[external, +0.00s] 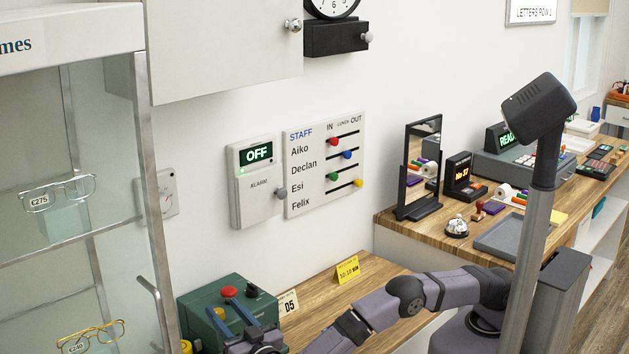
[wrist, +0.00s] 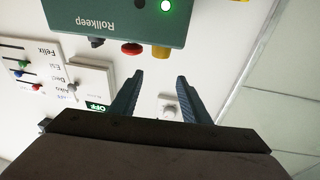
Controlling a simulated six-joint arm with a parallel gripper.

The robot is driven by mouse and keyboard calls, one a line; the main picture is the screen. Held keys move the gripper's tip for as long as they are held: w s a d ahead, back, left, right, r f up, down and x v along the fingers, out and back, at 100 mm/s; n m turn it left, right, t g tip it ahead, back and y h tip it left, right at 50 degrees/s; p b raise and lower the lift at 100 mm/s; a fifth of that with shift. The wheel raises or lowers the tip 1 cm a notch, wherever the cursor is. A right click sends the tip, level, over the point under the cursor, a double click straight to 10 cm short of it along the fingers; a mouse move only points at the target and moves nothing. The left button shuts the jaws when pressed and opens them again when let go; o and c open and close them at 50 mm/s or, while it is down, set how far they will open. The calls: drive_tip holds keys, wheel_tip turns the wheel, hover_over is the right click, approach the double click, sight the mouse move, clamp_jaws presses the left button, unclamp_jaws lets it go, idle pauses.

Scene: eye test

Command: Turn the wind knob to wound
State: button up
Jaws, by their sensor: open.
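A round white clock (external: 331,6) is cut off by the top edge of the external view. A black box (external: 336,38) sits below it, with a small grey knob (external: 367,37) on its right side that may be the wind knob. I can read no wound mark. My gripper (external: 232,318) is low in the external view, in front of the green box (external: 198,300) and far below the clock. In the wrist view my gripper (wrist: 160,76) is open, with nothing between its fingers. The clock does not show in the wrist view.
A white cabinet (external: 220,45) is left of the clock. On the wall are an OFF alarm box (external: 250,208), a staff slider board (external: 300,170) and a small dial panel (external: 160,190). A glass display case (external: 150,215) stands at left. A mirror (external: 422,150) stands on the counter.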

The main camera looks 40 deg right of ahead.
drive_tip(key=shift+s+a+f+m+g+h+b, duration=0.25)
drive_tip(key=shift+s+f+m+g+h+b, duration=0.15)
drive_tip(key=shift+s+f+g+b, duration=0.25)
drive_tip(key=shift+s+a+f+m+g+h+b, duration=0.2)
drive_tip(key=shift+s+f+m+g+h+b, duration=0.2)
drive_tip(key=shift+s+f, duration=0.3)
